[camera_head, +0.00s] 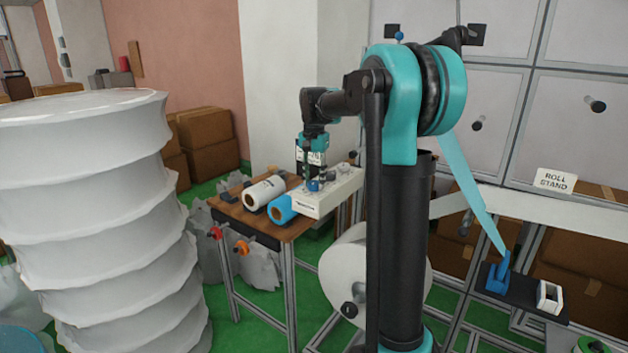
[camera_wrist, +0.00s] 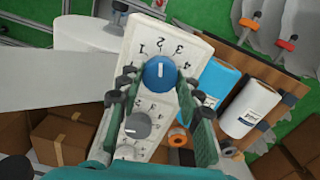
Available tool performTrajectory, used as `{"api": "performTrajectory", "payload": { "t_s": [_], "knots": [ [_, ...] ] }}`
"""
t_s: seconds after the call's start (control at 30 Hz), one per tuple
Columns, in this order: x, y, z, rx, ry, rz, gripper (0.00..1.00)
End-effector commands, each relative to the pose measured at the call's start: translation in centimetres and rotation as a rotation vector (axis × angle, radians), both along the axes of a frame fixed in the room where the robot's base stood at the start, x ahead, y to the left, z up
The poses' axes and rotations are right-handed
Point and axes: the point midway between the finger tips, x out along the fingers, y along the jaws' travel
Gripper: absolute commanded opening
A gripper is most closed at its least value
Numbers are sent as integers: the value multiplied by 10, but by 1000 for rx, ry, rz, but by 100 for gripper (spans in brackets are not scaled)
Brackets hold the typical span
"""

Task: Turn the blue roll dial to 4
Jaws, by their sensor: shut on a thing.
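The white dial box (camera_head: 318,203) sits on the wooden table's right end in the head view. In the wrist view its numbered face (camera_wrist: 193,50) fills the middle. The blue dial (camera_wrist: 159,74) has a white pointer mark directed roughly toward the top of the picture. Small numerals ring it, but I cannot surely tell which one the mark meets. My gripper (camera_wrist: 158,83) is closed around the blue dial, with a green finger on each side. In the head view my gripper (camera_head: 313,182) reaches down to the blue dial (camera_head: 314,186).
A grey dial (camera_wrist: 138,125) lies close to the blue one. A blue roll (camera_head: 281,208) and a white roll (camera_head: 264,191) lie on the wooden table (camera_head: 233,212) beside the box. A large white stack (camera_head: 90,200) stands at the left.

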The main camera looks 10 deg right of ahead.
Motion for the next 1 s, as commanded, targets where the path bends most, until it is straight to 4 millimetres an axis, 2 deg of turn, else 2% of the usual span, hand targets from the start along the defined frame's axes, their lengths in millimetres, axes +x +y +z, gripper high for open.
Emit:
{"api": "performTrajectory", "payload": {
  "t_s": [1.0],
  "knots": [
    [0,0,0,0,-1,-962,6]
  ]
}}
